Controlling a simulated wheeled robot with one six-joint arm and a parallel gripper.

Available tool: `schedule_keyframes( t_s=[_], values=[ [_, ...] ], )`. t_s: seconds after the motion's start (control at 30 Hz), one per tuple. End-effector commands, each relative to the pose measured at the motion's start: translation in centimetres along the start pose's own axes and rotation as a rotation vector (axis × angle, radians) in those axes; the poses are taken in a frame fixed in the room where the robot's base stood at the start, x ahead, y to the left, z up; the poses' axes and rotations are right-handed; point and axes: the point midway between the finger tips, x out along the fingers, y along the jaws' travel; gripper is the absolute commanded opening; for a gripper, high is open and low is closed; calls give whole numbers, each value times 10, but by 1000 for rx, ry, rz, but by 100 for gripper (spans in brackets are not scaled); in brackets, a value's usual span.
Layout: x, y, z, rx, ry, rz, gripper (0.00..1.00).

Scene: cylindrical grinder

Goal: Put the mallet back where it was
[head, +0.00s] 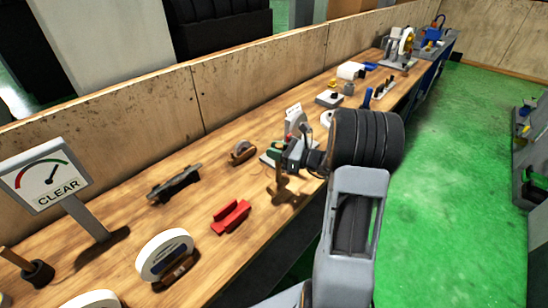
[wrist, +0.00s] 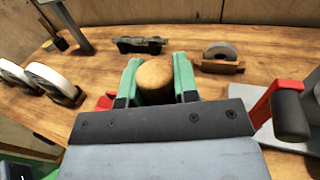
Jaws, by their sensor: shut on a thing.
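My gripper (wrist: 156,92) is shut on the mallet (wrist: 154,76), whose round wooden end shows between the two green jaws in the wrist view. In the head view the brown mallet (head: 280,188) hangs below my gripper, over the wooden bench (head: 205,205). A dark shadow lies close by it on the bench. The lower part of the mallet is hidden in the wrist view, and I cannot tell whether it touches the bench.
Grinding wheels on stands (head: 164,254), a dark bar on a stand (head: 174,184), a tape-like roll (head: 241,152) and a CLEAR gauge sign (head: 45,175) stand around. Bare wood lies between them. A panel wall (head: 150,110) backs the bench.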

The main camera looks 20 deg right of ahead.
Motion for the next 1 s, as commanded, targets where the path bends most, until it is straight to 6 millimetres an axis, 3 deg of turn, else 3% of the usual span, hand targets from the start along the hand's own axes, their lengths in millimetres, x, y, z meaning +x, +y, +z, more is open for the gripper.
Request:
schedule_keyframes(
  t_s=[0.17, 0.5, 0.97, 1.0],
  values=[
    [4, -5, -6, 0, -1, -1, 0],
    [6, -8, -40, 1, -1, -2, 0],
    [6, -8, -47, -1, -1, -2, 0],
    [6, -7, -45, 0, 0, -2, 32]
  ],
)
